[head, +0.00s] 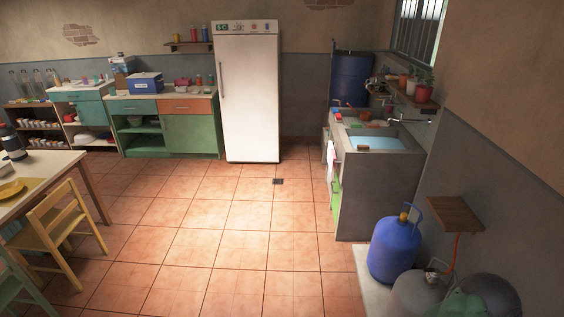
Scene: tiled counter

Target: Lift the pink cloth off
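A pale pinkish cloth (331,158) hangs on the left side of the grey sink counter (377,190), at the right of the head view. It is small and far off, so its folds and what it hangs from are hard to make out. A green item (335,193) shows just below it on the same side. Neither of my grippers is in view.
The tiled floor (230,215) is clear between the table (75,166) and the sink counter. A yellow chair (58,230) stands at left. A blue gas cylinder (394,250) stands front right. A white fridge (249,95) and green cabinets (190,136) line the back.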

